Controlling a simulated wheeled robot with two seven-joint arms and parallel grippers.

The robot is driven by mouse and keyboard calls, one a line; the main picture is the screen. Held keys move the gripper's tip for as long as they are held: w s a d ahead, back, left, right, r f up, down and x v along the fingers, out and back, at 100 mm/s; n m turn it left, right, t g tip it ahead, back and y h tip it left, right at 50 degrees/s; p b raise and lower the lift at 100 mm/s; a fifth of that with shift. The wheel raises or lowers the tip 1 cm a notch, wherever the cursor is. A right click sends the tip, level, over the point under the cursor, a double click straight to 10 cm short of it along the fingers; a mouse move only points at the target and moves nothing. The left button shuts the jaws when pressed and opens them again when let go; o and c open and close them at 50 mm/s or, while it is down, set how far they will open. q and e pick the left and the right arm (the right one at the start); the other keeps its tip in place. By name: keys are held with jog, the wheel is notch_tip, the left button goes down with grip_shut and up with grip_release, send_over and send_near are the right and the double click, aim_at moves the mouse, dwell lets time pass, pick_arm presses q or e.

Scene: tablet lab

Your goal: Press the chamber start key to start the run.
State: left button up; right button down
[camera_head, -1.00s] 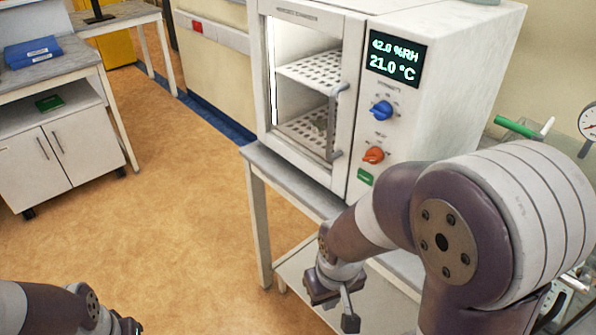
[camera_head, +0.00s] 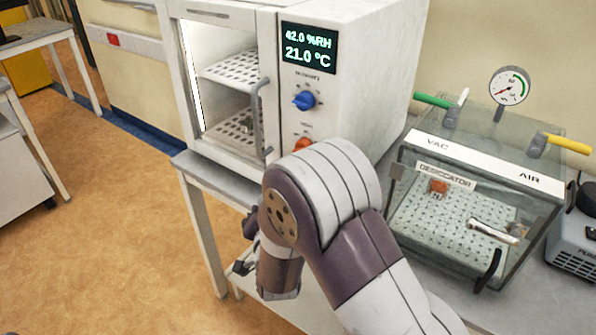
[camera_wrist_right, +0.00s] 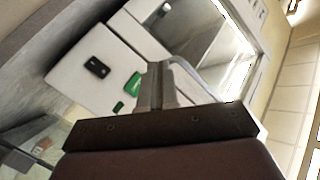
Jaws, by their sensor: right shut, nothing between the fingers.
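The white chamber (camera_head: 390,75) stands on a table, its display (camera_head: 309,48) reading 42.0 %RH and 21.0 °C. A blue knob (camera_head: 304,101) and an orange knob (camera_head: 303,145) sit below it; my right arm hides the panel under the orange knob in the head view. In the right wrist view, a green key (camera_wrist_right: 134,83) shows on a white panel, with a smaller green piece (camera_wrist_right: 118,106) beside it. My right gripper (camera_wrist_right: 158,70) is shut and empty; its fingers appear just beside the green key, contact unclear. My left gripper is out of view.
The chamber door's handle (camera_head: 258,115) is close to the panel. A glass desiccator (camera_head: 405,185) stands right of my right arm, with a gauge (camera_head: 510,86) behind it and a pump (camera_head: 578,250) at the far right. Open floor lies at left.

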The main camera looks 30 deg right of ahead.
jog(key=shift+r, duration=0.1)
jog(key=shift+d, duration=0.1)
jog(key=w+d, duration=0.3)
jog(key=d, duration=0.5)
jog(key=shift+w, duration=0.2)
jog(key=shift+d, duration=0.15)
dwell(1.9)
jog(key=shift+w+d, duration=0.15)
jog(key=shift+d, duration=0.1)
